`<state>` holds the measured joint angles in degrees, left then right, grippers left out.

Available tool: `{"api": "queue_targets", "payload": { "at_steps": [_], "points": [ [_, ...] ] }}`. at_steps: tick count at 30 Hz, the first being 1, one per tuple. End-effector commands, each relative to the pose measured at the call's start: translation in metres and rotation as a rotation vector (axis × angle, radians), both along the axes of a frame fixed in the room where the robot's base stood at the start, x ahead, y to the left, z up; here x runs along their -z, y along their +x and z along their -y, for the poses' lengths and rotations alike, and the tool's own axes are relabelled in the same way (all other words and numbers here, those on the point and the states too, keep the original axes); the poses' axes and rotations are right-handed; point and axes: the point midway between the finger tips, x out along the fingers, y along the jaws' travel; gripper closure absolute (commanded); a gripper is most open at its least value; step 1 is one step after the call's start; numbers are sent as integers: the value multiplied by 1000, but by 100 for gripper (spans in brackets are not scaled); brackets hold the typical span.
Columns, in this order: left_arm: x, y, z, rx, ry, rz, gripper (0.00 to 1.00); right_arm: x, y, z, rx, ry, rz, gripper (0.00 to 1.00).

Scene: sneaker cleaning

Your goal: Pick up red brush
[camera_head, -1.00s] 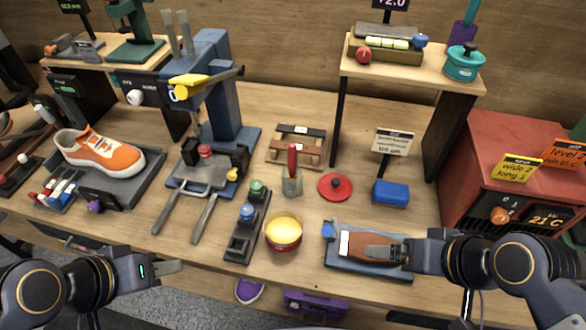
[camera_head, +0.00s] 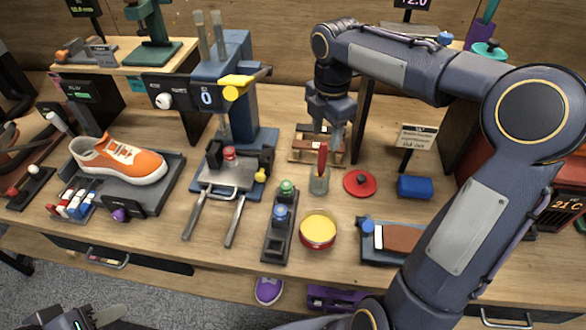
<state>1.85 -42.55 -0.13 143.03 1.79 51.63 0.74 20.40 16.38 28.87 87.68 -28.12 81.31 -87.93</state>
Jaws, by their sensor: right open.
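The red brush (camera_head: 322,160) stands upright in a small clear cup (camera_head: 319,182) near the middle of the table, with its red handle up. My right gripper (camera_head: 327,140) points down over the table, open, at the upper end of the red handle. Whether the fingers touch the handle cannot be told. My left gripper (camera_head: 108,316) is low at the bottom left, away from the brush, and whether it is open does not show.
A red lid (camera_head: 360,183) and a blue block (camera_head: 414,187) lie right of the cup. A yellow-topped tin (camera_head: 318,230) and a button stand (camera_head: 280,225) are in front. A wooden rack (camera_head: 305,150) is behind. An orange sneaker (camera_head: 120,160) sits at left.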

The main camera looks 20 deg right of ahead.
Motion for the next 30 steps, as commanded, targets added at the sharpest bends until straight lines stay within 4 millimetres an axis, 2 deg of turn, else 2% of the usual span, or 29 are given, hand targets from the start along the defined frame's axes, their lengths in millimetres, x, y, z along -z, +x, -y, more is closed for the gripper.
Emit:
{"api": "queue_targets", "payload": {
  "at_steps": [5,21,29,30],
  "points": [
    [0,0,0,0,0,0,64,11,7,3,-54,-1,-13,53],
    [-1,0,0,0,0,0,64,78,2,4,-50,0,-12,53],
    [-1,0,0,0,0,0,64,81,2,4,-50,0,-9,53],
    [-1,0,0,0,0,0,64,81,2,4,-50,0,-9,56]
  ]
}}
